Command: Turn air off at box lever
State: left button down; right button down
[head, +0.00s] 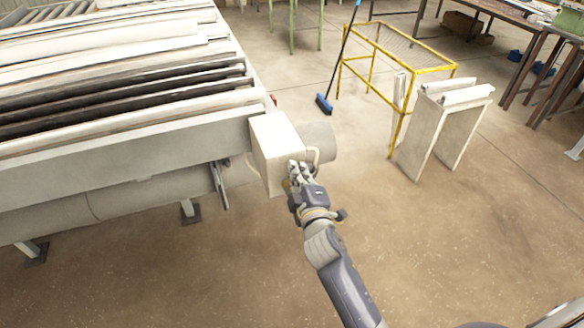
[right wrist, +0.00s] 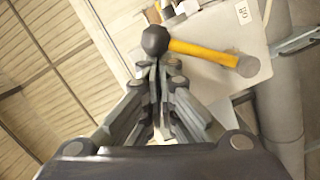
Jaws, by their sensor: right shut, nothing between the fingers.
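The pale box (head: 272,138) is fixed at the end of the clamp bench. In the right wrist view the box face (right wrist: 215,30) carries a lever (right wrist: 205,52) with a yellow arm, a dark round knob at its left end and a grey round pivot at its right end. My right gripper (head: 295,172) is at the front of the box, and its shut, empty fingertips (right wrist: 160,68) appear just below the knob. I cannot tell whether they touch it. In the head view the gripper hides most of the lever. My left gripper is out of view.
The bench (head: 120,140) with long slats fills the left side. A grey cylinder (head: 320,142) is beside the box. A yellow frame (head: 400,45), a pale stand (head: 445,125) and a blue broom (head: 325,103) are beyond it. The floor in front is clear.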

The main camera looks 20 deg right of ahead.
jog(key=d+m, duration=0.1)
jog(key=d+m+p, duration=0.1)
jog(key=shift+f+m, duration=0.3)
jog(key=shift+m, duration=0.1)
jog(key=shift+d+f+m+g+y+p, duration=0.4)
jog(key=shift+d+f+m, duration=0.35)
jog(key=shift+m, duration=0.45)
jog(key=shift+d+f+m, duration=0.35)
jog(key=shift+d+m, duration=0.1)
jog(key=shift+m, duration=0.15)
jog(key=shift+w+d+f, duration=0.1)
jog(key=shift+d+f, duration=0.4)
jog(key=shift+f, duration=0.3)
jog(key=shift+f, duration=0.1)
send_near(312, 173)
jog(key=d+f, duration=0.1)
jog(key=s+d+f, duration=0.1)
jog(key=shift+s+f, duration=0.3)
jog(key=shift+f, duration=0.05)
